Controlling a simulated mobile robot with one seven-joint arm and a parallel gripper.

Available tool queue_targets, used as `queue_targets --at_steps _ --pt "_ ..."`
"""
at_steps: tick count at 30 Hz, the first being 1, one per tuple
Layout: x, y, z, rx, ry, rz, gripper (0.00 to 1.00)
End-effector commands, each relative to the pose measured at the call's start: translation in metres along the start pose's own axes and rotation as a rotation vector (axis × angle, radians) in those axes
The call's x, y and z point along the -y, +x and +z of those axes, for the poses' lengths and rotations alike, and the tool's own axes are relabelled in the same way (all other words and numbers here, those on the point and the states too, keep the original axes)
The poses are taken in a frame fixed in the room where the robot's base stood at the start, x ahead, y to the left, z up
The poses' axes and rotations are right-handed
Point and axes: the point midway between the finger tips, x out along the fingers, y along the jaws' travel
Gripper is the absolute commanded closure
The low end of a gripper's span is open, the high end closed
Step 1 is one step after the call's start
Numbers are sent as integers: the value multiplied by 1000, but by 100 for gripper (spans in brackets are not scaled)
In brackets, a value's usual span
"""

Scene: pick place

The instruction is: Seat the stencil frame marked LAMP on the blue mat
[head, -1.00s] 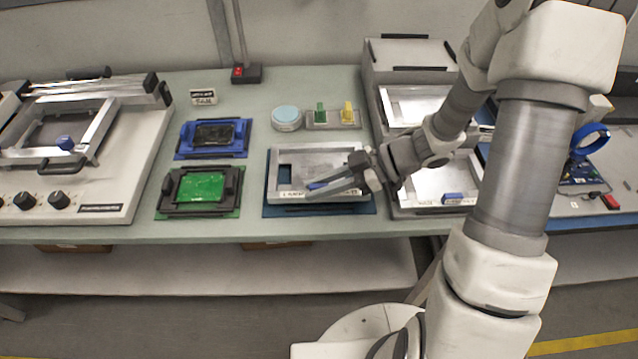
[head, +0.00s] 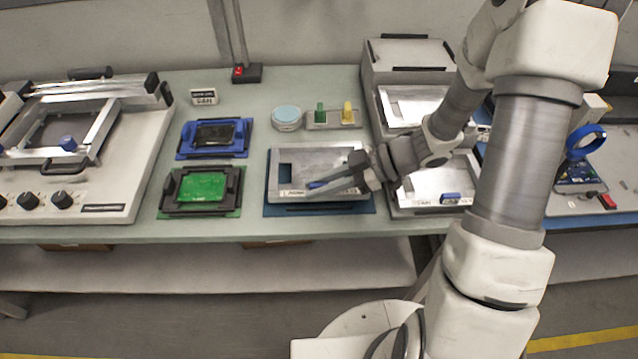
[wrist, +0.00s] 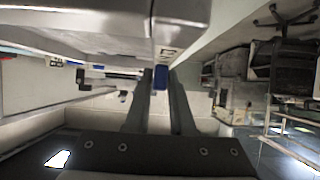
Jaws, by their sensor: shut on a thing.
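A silver stencil frame (head: 335,157) with a rectangular window lies over the blue mat (head: 285,211), whose edge shows along the front and right. The frame looks level. I cannot tell whether it rests fully on the mat or hovers just above it. Its front label is too small to read. My gripper (head: 318,187) reaches in from the right, low over the frame's front edge, shut on its blue tab. The wrist view shows the blue tab (wrist: 160,78) between the fingertips, with the pale frame above it.
A rack (head: 410,53) at right holds other silver frames, the lower one (head: 425,187) with a blue tab. Left of the mat are a green board fixture (head: 202,187) and a blue fixture (head: 213,134). A round tin (head: 287,117) stands behind. A printer (head: 110,165) fills the far left.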

Motion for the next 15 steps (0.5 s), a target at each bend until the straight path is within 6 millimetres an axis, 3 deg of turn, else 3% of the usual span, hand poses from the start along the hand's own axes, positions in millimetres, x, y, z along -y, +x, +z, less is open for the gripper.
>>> queue_targets --at_steps 15 --pt "0 3 5 -1 1 0 100"
